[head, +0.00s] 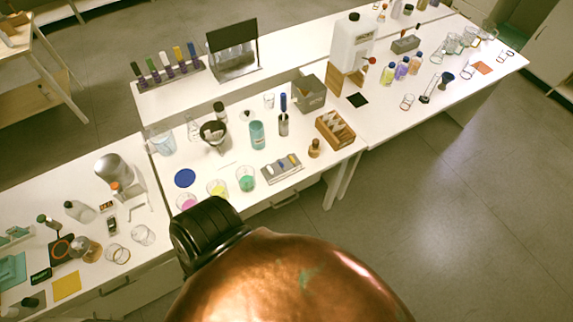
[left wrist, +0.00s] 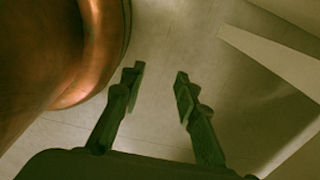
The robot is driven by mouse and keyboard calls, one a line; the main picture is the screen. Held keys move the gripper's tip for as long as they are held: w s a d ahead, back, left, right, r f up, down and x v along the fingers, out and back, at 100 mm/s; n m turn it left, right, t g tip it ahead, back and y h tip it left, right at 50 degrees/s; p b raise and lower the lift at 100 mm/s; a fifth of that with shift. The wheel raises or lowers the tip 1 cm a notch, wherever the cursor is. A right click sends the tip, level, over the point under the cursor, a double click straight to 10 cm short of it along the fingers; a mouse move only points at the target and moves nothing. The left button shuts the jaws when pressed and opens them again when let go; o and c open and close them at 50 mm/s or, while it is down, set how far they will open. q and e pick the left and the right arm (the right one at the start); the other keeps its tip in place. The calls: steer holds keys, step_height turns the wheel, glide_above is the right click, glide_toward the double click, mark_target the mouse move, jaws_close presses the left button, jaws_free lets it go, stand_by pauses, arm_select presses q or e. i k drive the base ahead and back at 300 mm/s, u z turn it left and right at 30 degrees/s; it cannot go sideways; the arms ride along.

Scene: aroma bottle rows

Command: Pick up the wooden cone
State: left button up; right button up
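A small brown, upright piece (head: 314,149) stands near the front right of the middle bench in the head view. It may be the wooden cone, but it is too small to tell for sure. My left gripper (left wrist: 158,80) shows in the left wrist view with its two fingers apart and nothing between them. Below it is only the pale floor, with no task object in that view. Neither gripper shows in the head view, so the left gripper is well away from the brown piece. My right gripper is not in view.
A wooden rack (head: 335,130) stands just behind the brown piece. A grey tray of small parts (head: 282,168) lies to its left, and a beaker with green liquid (head: 246,179) farther left. A grey box (head: 311,94) stands behind. The bench's front right corner is mostly clear.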

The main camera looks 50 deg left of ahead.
mark_target(314, 148)
steer(key=k, duration=0.25)
steer(key=u, duration=2.05)
steer(key=i, duration=0.25)
steer(key=z, duration=0.1)
